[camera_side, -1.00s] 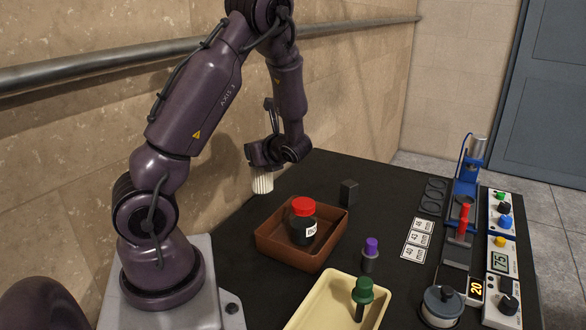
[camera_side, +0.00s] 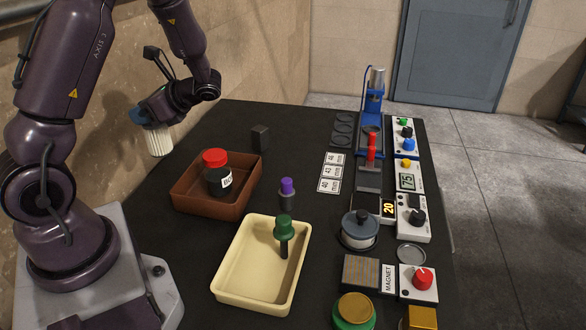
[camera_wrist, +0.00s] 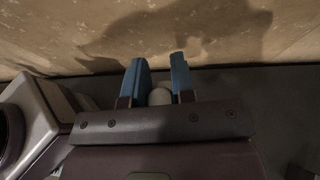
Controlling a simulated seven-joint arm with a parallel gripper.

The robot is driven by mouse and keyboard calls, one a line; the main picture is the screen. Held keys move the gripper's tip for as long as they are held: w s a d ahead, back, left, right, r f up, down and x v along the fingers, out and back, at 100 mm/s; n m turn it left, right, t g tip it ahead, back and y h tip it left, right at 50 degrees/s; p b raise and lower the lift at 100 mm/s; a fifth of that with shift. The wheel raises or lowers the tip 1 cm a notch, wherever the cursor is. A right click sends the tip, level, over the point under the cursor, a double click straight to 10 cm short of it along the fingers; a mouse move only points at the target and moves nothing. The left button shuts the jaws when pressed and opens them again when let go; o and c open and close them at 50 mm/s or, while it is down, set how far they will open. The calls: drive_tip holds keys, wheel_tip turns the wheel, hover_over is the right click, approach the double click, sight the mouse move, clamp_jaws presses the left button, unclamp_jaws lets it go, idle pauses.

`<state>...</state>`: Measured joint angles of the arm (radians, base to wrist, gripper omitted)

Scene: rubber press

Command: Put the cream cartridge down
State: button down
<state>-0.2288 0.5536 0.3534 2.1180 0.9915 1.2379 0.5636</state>
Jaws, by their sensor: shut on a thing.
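The cream cartridge (camera_side: 158,141) is a ribbed, pale cylinder, slightly tilted in the side view. My gripper (camera_side: 146,117) is shut on its upper end and holds it at the left, near the wall and left of the brown tray. Whether its lower end touches anything is hard to tell. In the wrist view my gripper (camera_wrist: 159,86) shows two blue fingers, with a small pale part of the cream cartridge (camera_wrist: 160,97) between them; the rest is hidden.
The brown tray (camera_side: 196,208) holds a dark jar with a red lid (camera_side: 217,172). A black block (camera_side: 260,138) stands behind it. The cream tray (camera_side: 232,292) holds a green-topped tool (camera_side: 284,230). A purple-topped piece (camera_side: 287,192) stands between. Press equipment (camera_side: 372,120) lines the right side.

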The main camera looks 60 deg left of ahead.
drive_tip(key=w+d+f+n+t+h, duration=0.2)
drive_tip(key=w+d+f+n+h, duration=0.1)
drive_tip(key=d+n+h, duration=0.55)
drive_tip(key=w+d+f+n+t+h, duration=0.1)
drive_tip(key=w+d+f+n+h, duration=0.3)
drive_tip(key=n+h, duration=0.8)
drive_tip(key=w+r+n+t+y, duration=0.4)
drive_tip(key=w+r+n+t, duration=0.7)
drive_tip(key=w+n+t, duration=0.55)
drive_tip(key=w+a+f+t, duration=0.1)
drive_tip(key=w+a+f, duration=0.1)
drive_tip(key=w+f, duration=0.4)
drive_tip(key=w+a+f, duration=0.3)
drive_tip(key=w+f, duration=0.3)
drive_tip(key=f, duration=0.6)
drive_tip(key=shift+a+t, duration=0.15)
drive_tip(key=shift+t, duration=0.2)
